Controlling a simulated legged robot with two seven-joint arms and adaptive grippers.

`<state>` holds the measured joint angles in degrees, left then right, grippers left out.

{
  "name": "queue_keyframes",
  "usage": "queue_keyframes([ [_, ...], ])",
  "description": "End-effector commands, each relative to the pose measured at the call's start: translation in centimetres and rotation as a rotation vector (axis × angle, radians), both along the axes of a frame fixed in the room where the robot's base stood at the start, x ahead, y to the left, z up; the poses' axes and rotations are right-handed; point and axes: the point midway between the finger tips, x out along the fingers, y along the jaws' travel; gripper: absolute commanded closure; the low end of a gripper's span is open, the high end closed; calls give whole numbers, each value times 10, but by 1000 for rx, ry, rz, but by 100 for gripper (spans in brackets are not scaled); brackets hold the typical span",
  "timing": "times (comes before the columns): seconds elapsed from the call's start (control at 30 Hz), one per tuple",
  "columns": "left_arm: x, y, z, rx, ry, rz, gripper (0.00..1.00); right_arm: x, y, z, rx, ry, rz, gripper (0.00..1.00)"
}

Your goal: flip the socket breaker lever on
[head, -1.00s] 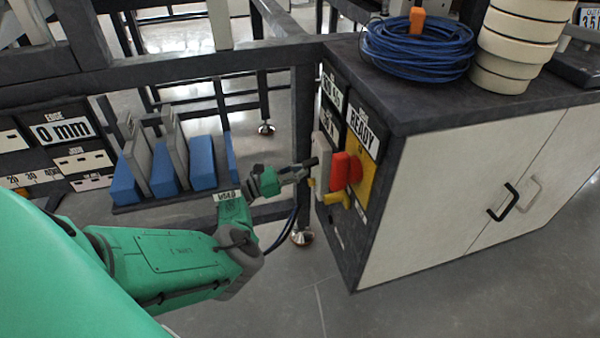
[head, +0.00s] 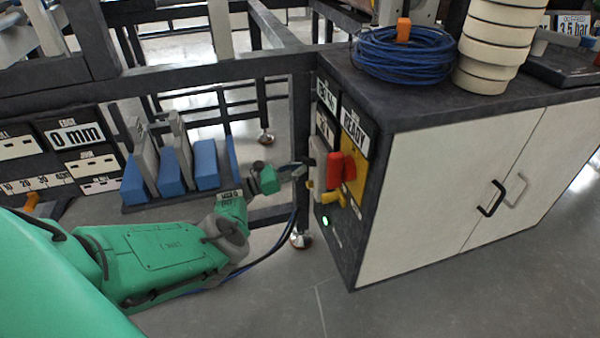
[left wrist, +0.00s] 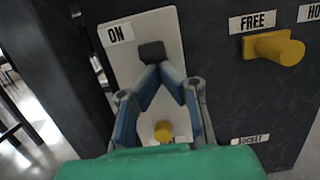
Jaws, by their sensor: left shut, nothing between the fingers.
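The socket breaker is a pale plate (left wrist: 172,36) with an "ON" label (left wrist: 115,33) at its top, in the left wrist view. Its dark lever (left wrist: 152,51) stands at the upper part of the plate, beside the "ON" label. My left gripper (left wrist: 161,68) is shut and empty, its fingertips just below the lever; I cannot tell whether they touch it. A yellow knob (left wrist: 163,131) shows lower on the plate, between the fingers. In the head view, my left gripper (head: 302,168) is at the cabinet's side panel, beside the breaker plate (head: 319,160). My right gripper is not in view.
A red knob (head: 340,167) and a yellow handle (head: 331,197) stick out close to the gripper. A "FREE" yellow knob (left wrist: 275,48) is to the right. A dark frame post (head: 301,115) stands behind.

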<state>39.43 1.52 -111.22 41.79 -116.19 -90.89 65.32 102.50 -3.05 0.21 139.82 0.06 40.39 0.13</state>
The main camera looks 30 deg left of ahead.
Motion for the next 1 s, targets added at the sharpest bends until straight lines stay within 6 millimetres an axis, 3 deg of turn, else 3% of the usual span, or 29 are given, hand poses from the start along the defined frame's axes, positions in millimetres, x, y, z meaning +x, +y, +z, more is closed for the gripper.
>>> queue_keyframes([
  [0.17,-9,9,-3,-2,-1,2,100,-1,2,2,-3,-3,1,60],
  [0.7,-84,64,-21,12,3,3,100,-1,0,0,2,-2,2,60],
  [1.0,-91,71,-23,10,0,2,100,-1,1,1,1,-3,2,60],
])
